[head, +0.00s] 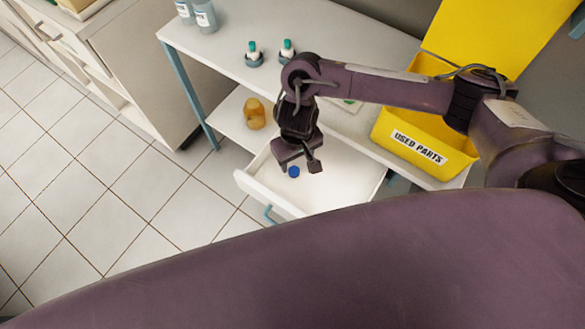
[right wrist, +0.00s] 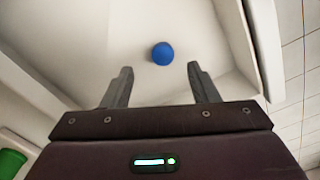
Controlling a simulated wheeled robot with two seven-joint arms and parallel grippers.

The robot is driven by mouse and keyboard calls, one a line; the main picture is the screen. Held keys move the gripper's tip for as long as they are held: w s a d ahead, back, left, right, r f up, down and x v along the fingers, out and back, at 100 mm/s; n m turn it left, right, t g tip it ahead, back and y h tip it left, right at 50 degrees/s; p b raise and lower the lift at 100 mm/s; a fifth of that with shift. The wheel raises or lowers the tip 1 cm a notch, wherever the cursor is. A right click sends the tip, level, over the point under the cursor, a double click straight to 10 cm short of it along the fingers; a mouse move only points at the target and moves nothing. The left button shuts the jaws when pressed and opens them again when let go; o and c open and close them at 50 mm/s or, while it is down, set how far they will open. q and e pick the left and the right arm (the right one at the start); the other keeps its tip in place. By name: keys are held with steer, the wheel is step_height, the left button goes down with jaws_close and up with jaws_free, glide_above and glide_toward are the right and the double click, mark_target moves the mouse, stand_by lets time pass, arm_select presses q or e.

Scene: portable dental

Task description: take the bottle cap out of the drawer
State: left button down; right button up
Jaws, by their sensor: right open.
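A small round blue bottle cap (head: 293,172) lies on the floor of the open white drawer (head: 330,202). The cap (right wrist: 162,53) also shows in the right wrist view, ahead of and between the two fingers. My right gripper (head: 300,168) hangs over the drawer, right by the cap in the head view. In the right wrist view my right gripper (right wrist: 161,82) is open, with nothing between its fingers. The drawer's inner floor and side walls fill much of that view. My left gripper is not in view.
A white table (head: 222,54) stands above the drawer, with two small teal-capped items and blue-labelled bottles (head: 204,15). A yellow "USED PARTS" bin (head: 418,146) stands right. An amber jar (head: 255,113) is on the lower shelf. Tiled floor lies left.

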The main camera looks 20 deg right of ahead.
mark_target(294, 170)
steer(key=shift+s+f, duration=0.1)
steer(key=shift+f, duration=0.6)
steer(key=f, duration=0.1)
steer(key=f+b, duration=0.1)
steer(key=f, duration=0.2)
steer(key=shift+w+a+f+b, duration=0.2)
steer(key=shift+w+a+b, duration=0.05)
steer(key=shift+w+b, duration=0.15)
steer(key=c, duration=1)
